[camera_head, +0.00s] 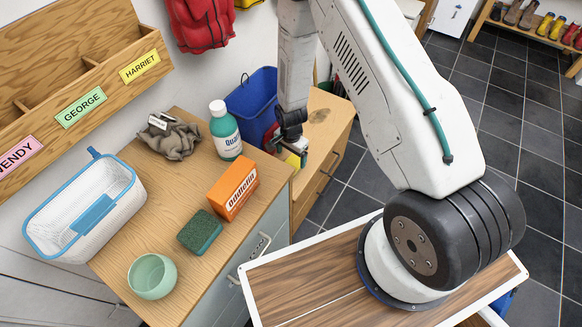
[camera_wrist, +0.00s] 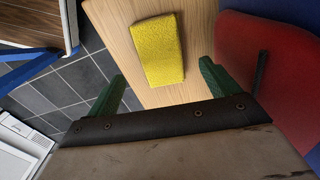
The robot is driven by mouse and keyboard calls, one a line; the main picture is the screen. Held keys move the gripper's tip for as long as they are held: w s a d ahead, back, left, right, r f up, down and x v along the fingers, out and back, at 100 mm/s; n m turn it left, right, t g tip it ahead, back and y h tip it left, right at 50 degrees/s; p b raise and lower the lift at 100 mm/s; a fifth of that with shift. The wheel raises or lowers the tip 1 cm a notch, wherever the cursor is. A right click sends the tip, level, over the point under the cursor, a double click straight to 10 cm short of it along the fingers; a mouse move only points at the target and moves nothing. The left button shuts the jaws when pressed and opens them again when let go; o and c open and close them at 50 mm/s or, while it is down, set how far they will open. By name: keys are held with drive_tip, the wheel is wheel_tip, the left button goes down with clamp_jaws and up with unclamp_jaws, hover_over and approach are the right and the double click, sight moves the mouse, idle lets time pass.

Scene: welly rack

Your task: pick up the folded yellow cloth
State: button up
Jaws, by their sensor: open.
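The folded yellow cloth (camera_wrist: 160,50) lies on a light wooden top (camera_wrist: 118,28) in the wrist view. It is a flat oblong with its long side running away from my gripper. My gripper (camera_wrist: 162,72) is open, with one green finger on each side of the cloth's near end. Nothing is between the fingers that I can see held. In the head view my gripper (camera_head: 292,150) is low over the wooden cabinet, and a small part of the yellow cloth (camera_head: 293,161) shows beside it; the rest is hidden.
A red object (camera_wrist: 265,80) lies close to the right finger. A blue bin (camera_head: 245,100) stands behind my gripper. The neighbouring counter holds a bottle (camera_head: 224,135), an orange box (camera_head: 233,188), a green sponge (camera_head: 200,231), a bowl (camera_head: 152,276) and a white basket (camera_head: 90,215).

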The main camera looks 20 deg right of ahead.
sight(291, 164)
wheel_tip(291, 164, down, 6)
drive_tip(key=shift+w+f, duration=0.1)
drive_tip(key=shift+f, duration=0.05)
drive_tip(key=c, duration=1.1)
